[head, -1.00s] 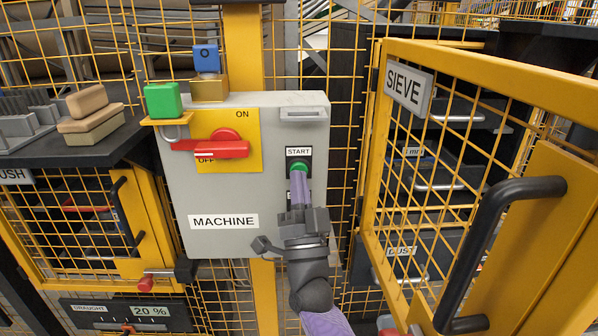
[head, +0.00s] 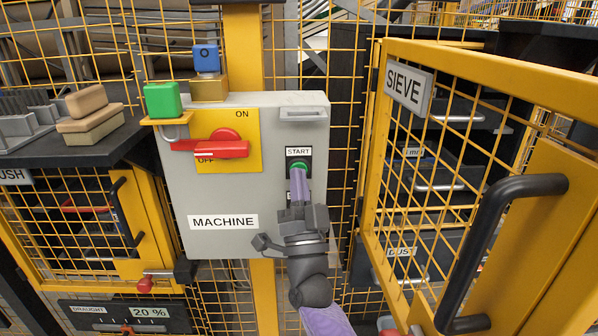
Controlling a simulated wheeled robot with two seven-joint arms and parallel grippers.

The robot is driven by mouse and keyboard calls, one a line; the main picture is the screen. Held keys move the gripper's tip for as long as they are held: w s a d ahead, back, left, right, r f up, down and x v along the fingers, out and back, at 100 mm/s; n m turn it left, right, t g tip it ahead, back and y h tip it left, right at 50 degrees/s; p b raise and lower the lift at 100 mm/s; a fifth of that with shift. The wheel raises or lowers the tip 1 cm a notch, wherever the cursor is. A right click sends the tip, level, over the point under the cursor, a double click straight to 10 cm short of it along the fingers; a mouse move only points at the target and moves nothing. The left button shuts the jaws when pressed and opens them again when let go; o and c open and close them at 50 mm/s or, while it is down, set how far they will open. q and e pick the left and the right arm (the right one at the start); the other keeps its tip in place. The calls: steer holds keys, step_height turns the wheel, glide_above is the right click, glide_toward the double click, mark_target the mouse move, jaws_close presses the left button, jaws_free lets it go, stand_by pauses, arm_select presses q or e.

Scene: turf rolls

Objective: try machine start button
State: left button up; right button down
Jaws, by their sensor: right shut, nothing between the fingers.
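The grey machine box (head: 250,120) is mounted on the yellow fence post, with a MACHINE label (head: 223,222) on its front. The green start button (head: 299,165) sits under the START label, at the box's right side. My right gripper (head: 299,175) is shut and empty. Its purple fingertips are at the button and cover its lower part; I cannot tell whether they press it. A red rotary handle (head: 222,149) on a yellow plate lies level, between the ON and OFF marks and nearer OFF. My left gripper is not in view.
An open yellow mesh door with a SIEVE sign (head: 409,88) and a dark handle (head: 490,250) stands close on the right. A green block (head: 163,100) and blue padlock-like block (head: 206,60) are at the box's upper left.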

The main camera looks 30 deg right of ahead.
stand_by(0.3)
steer(key=shift+s+a+p, duration=0.4)
steer(key=shift+s+p, duration=0.15)
steer(key=shift+s, duration=0.15)
steer(key=s+a, duration=0.1)
steer(key=s+p, duration=0.1)
steer(key=s, duration=0.1)
steer(key=s+a+p, duration=0.1)
steer(key=shift+s+a, duration=0.15)
steer(key=shift+a, duration=0.15)
stand_by(0.5)
